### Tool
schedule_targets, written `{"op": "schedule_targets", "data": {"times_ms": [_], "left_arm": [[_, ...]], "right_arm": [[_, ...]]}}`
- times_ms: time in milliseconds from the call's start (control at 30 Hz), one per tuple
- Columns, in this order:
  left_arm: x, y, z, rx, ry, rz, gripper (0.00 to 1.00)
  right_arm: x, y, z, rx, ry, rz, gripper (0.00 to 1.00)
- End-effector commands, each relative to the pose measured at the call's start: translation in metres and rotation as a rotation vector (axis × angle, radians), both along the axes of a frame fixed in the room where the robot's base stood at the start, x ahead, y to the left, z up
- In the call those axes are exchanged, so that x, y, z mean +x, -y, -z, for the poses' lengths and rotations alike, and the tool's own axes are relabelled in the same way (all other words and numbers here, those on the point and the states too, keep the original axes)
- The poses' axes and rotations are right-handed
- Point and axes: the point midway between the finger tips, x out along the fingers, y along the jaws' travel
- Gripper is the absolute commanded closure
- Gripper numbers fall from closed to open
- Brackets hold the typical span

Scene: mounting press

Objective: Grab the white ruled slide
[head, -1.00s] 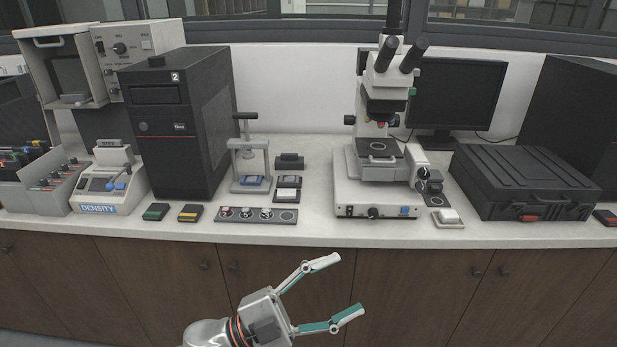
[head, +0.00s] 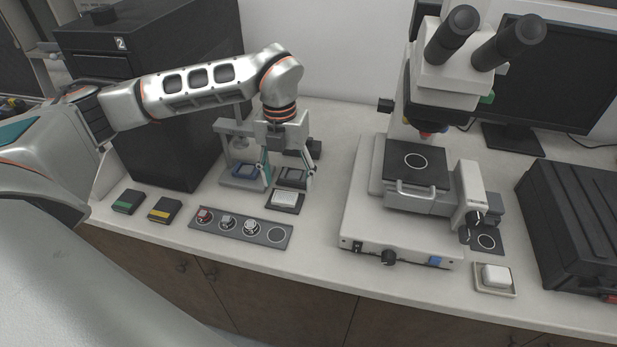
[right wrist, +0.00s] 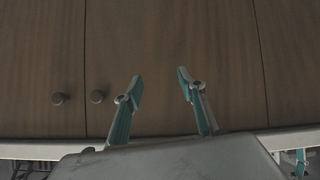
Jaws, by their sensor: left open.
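The white ruled slide (head: 285,197) lies in a dark holder on the bench, just right of the small press (head: 240,165). My left gripper (head: 288,184) points down just above and behind it, with one finger on each side of a dark piece (head: 291,177) behind the slide. The left gripper is open and looks empty; whether its tips touch anything I cannot tell. My right gripper (right wrist: 160,76) is open and empty in the right wrist view, facing the wooden cabinet doors.
A grey strip with round wells (head: 264,233) lies in front of the slide. Green-marked (head: 128,202) and yellow-marked (head: 165,209) boxes lie left. The microscope (head: 417,180) stands right, the black cabinet (head: 170,140) left. Bare bench lies between slide and microscope.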

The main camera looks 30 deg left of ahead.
Motion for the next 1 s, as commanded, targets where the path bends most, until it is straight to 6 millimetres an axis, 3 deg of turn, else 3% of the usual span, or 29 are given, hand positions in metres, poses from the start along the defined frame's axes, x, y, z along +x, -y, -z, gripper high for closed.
{"op": "schedule_targets", "data": {"times_ms": [133,467,733,1000], "left_arm": [[0.004,-0.018,-0.005,0.053,0.013,-0.045,0.38],[0.006,-0.02,0.026,0.052,0.012,-0.046,0.38],[0.009,-0.023,0.063,0.051,0.011,-0.044,0.38],[0.009,-0.023,0.07,0.05,0.014,-0.043,0.38]], "right_arm": [[-0.001,0.0,-0.001,0.0,0.0,0.0,0.6],[-0.008,0.0,0.001,-0.001,-0.017,0.0,0.6],[-0.009,0.007,0.002,-0.011,-0.027,0.009,0.6],[-0.007,0.011,0.002,-0.015,-0.026,0.016,0.6]]}}
